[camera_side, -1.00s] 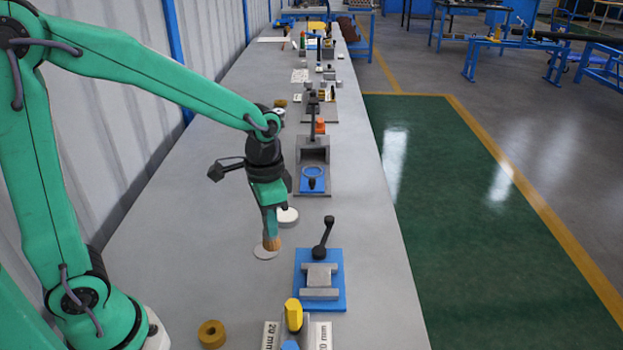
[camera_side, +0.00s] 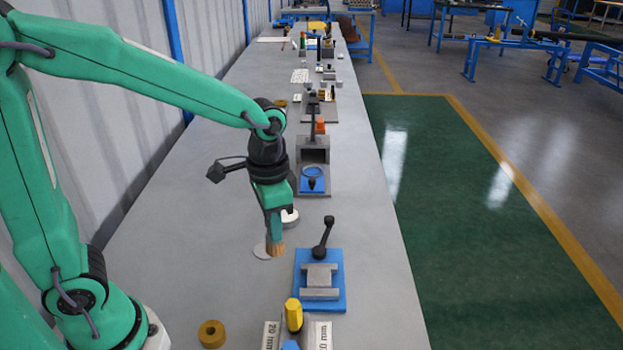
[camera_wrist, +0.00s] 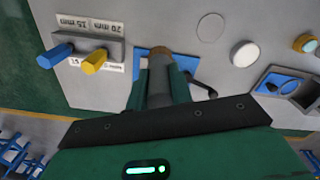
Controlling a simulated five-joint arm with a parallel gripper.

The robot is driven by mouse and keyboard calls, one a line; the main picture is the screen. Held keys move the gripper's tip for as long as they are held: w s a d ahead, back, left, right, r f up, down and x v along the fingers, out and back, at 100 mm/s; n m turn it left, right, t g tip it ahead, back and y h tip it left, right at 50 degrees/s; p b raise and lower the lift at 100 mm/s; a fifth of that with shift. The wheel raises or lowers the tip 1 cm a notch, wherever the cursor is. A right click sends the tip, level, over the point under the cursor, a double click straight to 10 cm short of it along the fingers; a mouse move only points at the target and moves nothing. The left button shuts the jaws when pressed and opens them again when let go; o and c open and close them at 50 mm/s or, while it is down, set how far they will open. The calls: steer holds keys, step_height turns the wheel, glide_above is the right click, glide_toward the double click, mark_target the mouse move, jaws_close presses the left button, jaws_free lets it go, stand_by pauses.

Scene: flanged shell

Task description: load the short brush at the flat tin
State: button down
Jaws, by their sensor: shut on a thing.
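My gripper (camera_side: 273,222) is shut on the short brush, which points downward. The brush's tan bristles (camera_side: 276,249) show below the fingers; in the wrist view the brush (camera_wrist: 160,68) sits between both fingers. A thin pale disc, which looks like the flat tin (camera_side: 261,251), lies on the bench; it also shows in the wrist view (camera_wrist: 210,27). In the side view the bristles overlap the disc's right edge. I cannot tell whether they touch anything. A taller round white tin (camera_side: 290,218) stands behind the gripper, partly hidden; the wrist view shows it whole (camera_wrist: 243,53).
A blue-based fixture with a black lever (camera_side: 320,285) stands close to the right of the brush. A block with yellow and blue handles (camera_side: 294,325) and a brass ring (camera_side: 211,334) are nearer the camera. The bench left of the disc is clear.

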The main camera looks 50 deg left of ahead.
steer(key=w+a+f, duration=0.2)
steer(key=w+a, duration=1.3)
steer(key=shift+w+a+f, duration=0.2)
steer(key=shift+w+a, duration=0.1)
steer(key=shift+f, duration=0.2)
steer(key=shift+f, duration=2.8)
steer(key=shift+f, duration=0.7)
stand_by(0.4)
step_height(320, 180, up, 7)
steer(key=shift+r, duration=0.15)
stand_by(1.0)
stand_by(0.5)
